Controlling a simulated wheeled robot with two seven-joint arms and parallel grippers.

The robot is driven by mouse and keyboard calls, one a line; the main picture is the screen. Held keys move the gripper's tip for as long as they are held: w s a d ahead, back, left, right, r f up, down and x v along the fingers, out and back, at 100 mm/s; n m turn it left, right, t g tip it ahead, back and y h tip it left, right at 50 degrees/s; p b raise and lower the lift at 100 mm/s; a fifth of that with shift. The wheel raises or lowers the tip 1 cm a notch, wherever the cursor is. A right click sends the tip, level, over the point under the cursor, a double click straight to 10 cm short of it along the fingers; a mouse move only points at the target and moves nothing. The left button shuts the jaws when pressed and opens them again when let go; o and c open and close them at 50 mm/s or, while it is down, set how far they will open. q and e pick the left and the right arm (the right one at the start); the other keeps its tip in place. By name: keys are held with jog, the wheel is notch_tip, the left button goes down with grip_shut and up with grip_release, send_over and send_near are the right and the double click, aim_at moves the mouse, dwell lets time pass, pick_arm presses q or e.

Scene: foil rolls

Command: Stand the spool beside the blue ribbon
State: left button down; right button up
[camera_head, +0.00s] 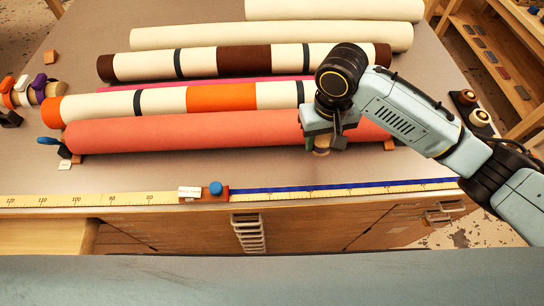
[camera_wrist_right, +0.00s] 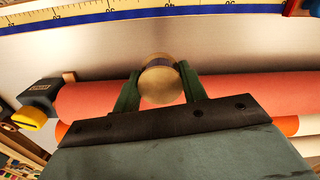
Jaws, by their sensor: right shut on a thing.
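My right gripper (camera_head: 322,142) hangs at the front side of the salmon roll, over the right half of the table. It is shut on a small tan spool (camera_head: 321,152), whose lower part shows below the fingers. In the right wrist view the round pale end of the spool (camera_wrist_right: 160,84) sits between the two green fingers (camera_wrist_right: 159,88). The blue ribbon (camera_head: 340,187) lies straight along the ruler at the table's front edge, nearer the viewer than the spool. It also shows in the right wrist view (camera_wrist_right: 90,20). The left gripper is not in view.
The salmon roll (camera_head: 200,131) lies right behind the spool, with several other rolls beyond. A slider block with a blue knob (camera_head: 215,189) stands at the ribbon's left end. Bare grey table (camera_head: 260,168) lies between roll and ruler.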

aim_at(314, 169)
notch_tip(314, 169, down, 10)
dwell(0.6)
jog(key=shift+f, duration=0.15)
jog(key=o, duration=1)
jog(key=shift+c, duration=0.2)
notch_tip(314, 169, up, 12)
jog(key=shift+r, duration=0.2)
